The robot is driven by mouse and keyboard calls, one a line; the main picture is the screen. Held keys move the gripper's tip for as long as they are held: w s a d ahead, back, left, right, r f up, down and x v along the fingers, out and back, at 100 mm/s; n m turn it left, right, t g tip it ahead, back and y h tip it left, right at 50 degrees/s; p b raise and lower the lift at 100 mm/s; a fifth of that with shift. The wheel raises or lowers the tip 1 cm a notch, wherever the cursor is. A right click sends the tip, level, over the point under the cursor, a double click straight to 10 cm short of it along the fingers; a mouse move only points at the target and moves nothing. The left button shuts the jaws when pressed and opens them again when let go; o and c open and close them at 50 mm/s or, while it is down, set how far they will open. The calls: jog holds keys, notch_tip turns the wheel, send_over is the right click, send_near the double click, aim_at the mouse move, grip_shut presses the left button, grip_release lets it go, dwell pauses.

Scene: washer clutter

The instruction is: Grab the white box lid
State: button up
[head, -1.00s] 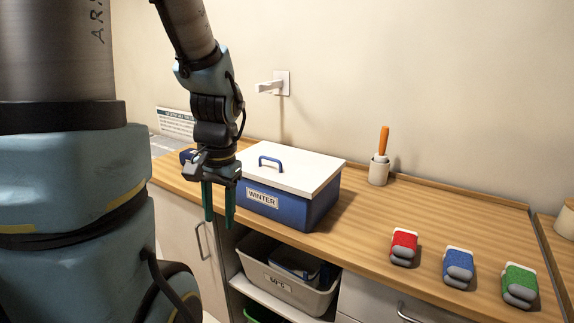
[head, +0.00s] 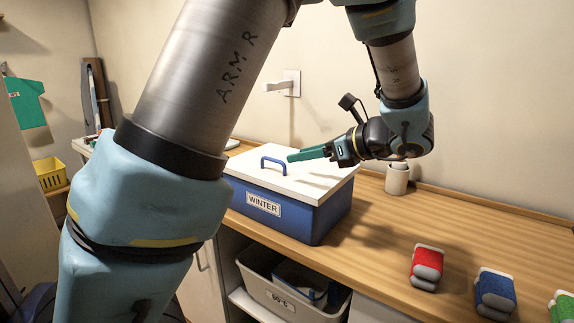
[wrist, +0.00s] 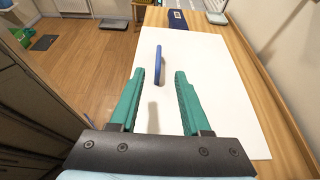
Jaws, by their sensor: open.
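The white box lid (head: 318,182) lies flat on the blue box (head: 293,215) labelled "WINTER" on the wooden counter. A blue arched handle (head: 274,162) stands up from the lid. My gripper (head: 292,157) comes in from the right above the lid, its green fingers pointing left toward the handle. In the wrist view the lid (wrist: 215,90) fills much of the picture, and the handle (wrist: 158,65) stands ahead of the fingertips (wrist: 160,72), roughly in line with the gap. The gripper is open with nothing seen between its fingers. I cannot tell whether the handle is between the tips.
Red (head: 427,266) and blue (head: 495,292) bundles lie at the counter's right, with a green one at the edge. A white holder (head: 397,178) stands behind my gripper. A grey bin (head: 290,292) sits on the shelf below.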

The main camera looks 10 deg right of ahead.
jog(key=x, duration=0.2)
jog(key=shift+w+a+f, duration=0.1)
jog(key=shift+w+a, duration=0.15)
jog(key=p+x, duration=0.2)
jog(key=x, duration=0.2)
jog(key=shift+a, duration=0.2)
jog(key=shift+w+a+f, duration=0.3)
jog(key=shift+w, duration=0.05)
grip_shut()
dwell(0.8)
